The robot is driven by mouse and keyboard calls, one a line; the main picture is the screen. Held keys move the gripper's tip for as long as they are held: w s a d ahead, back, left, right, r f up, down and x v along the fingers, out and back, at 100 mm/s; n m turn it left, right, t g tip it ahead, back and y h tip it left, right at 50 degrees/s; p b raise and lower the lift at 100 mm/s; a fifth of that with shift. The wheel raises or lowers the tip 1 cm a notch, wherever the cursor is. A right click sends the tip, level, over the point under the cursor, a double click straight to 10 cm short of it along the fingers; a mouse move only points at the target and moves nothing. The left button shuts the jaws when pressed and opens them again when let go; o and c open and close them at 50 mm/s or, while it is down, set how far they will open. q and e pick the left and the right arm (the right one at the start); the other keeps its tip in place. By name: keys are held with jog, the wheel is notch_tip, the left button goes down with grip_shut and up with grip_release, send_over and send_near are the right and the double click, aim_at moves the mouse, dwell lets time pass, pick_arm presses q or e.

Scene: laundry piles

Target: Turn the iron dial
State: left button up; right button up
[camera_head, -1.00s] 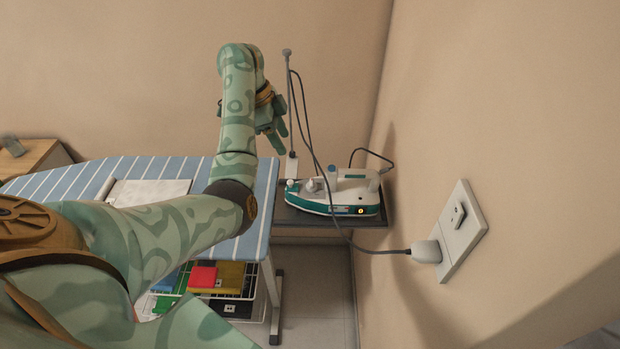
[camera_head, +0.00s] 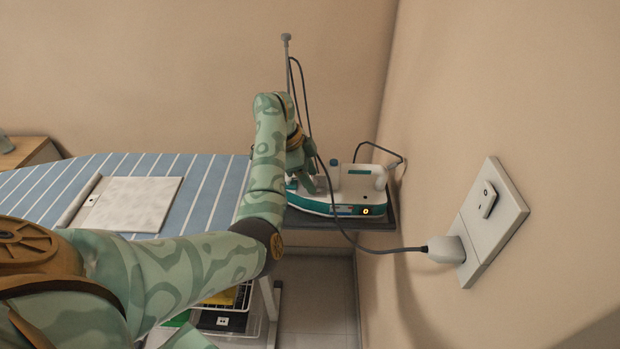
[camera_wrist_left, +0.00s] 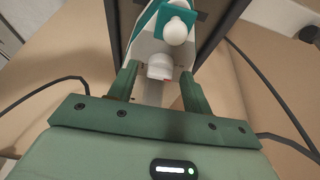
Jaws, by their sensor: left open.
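The white and teal iron (camera_head: 350,197) stands on a dark shelf beside the ironing board in the head view. In the left wrist view, a pale round dial (camera_wrist_left: 159,66) lies just ahead of and between my left gripper's fingertips. A white knob on a teal base (camera_wrist_left: 177,28) is beyond it. My left gripper (camera_wrist_left: 158,80) is open and empty, with one finger on each side of the dial; I cannot tell whether either touches it. In the head view my left gripper (camera_head: 320,183) is at the iron's left end and hides the dial. My right gripper is not in view.
A dark cord runs from the iron area to a plug (camera_head: 446,249) in the wall socket (camera_head: 488,225). A thin upright pole (camera_head: 287,70) stands behind my arm. The striped ironing board (camera_head: 205,190) lies left, and the wall is close on the right.

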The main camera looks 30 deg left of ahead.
pick_arm(q)
jog(key=c, duration=1)
jog(key=shift+o, duration=0.2)
jog(key=shift+r+m+p, duration=0.1)
jog(key=shift+m+p, duration=0.2)
jog(key=shift+m, duration=0.1)
jog(key=shift+m+g+p, duration=0.3)
jog(key=shift+m+g, duration=0.1)
jog(key=shift+m, duration=0.3)
jog(key=shift+w+m+g+h+p, duration=0.15)
jog(key=shift+m+g+h+p, duration=0.25)
jog(key=shift+m, duration=0.8)
jog(key=m+g, duration=0.1)
jog(key=m, duration=0.1)
jog(key=shift+m, duration=0.3)
jog(key=shift+m+g, duration=0.5)
jog(key=shift+m, duration=0.7)
jog(key=shift+m+y, duration=0.3)
